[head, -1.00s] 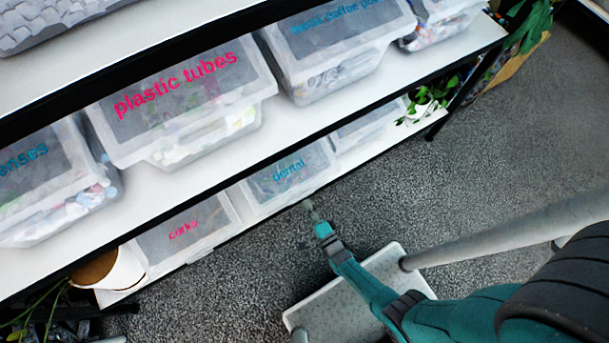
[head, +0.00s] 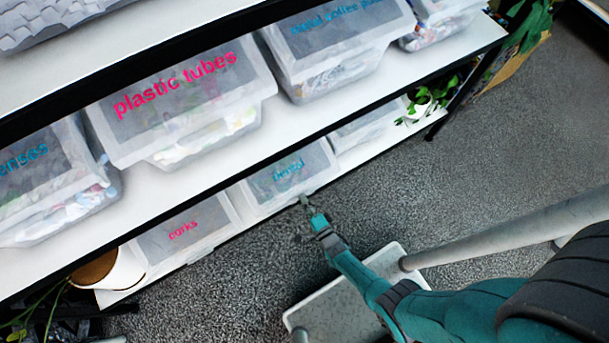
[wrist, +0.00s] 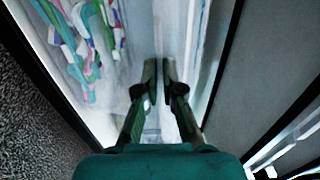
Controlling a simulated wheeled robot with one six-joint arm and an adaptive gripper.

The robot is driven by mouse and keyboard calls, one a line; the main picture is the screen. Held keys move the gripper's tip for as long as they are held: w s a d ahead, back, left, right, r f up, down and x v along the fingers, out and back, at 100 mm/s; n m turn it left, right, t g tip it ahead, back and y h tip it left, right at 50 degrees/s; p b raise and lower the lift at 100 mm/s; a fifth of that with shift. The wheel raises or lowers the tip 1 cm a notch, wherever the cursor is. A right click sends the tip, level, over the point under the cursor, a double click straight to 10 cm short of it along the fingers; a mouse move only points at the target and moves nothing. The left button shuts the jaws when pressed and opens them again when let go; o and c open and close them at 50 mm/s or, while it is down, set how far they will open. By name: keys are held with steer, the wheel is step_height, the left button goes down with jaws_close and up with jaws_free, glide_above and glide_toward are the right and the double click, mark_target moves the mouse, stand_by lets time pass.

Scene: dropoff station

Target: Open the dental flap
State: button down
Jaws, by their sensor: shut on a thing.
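The dental box, a clear bin with blue lettering on its grey see-through flap (head: 288,174), stands on the lowest shelf in the head view. The flap looks closed. My gripper (head: 305,199) is at the front edge of this box. In the wrist view my gripper (wrist: 160,68) has its two fingers close together, shut on the pale edge of the flap. What lies right between the fingertips is mostly hidden. The clear box wall (wrist: 115,120) shows colourful slim items behind it on the left.
The corks box (head: 185,233) stands to the left on the same shelf, and another clear bin (head: 368,128) to the right. The plastic tubes box (head: 180,95) is on the shelf above. A potted plant (head: 420,103) stands at the shelf's right end. Grey carpet (head: 480,150) is open in front.

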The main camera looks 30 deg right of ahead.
steer(key=shift+s+r, duration=0.1)
steer(key=shift+r, duration=0.1)
steer(key=shift+s+r+g, duration=0.25)
steer(key=shift+r+g, duration=0.2)
steer(key=shift+r, duration=0.25)
steer(key=shift+s+r+g, duration=0.2)
steer(key=shift+r+g, duration=0.25)
steer(key=shift+r, duration=0.2)
step_height(320, 180, up, 16)
steer(key=w+g, duration=0.1)
steer(key=g, duration=0.3)
steer(key=shift+w, duration=0.25)
steer(key=shift+r, duration=0.1)
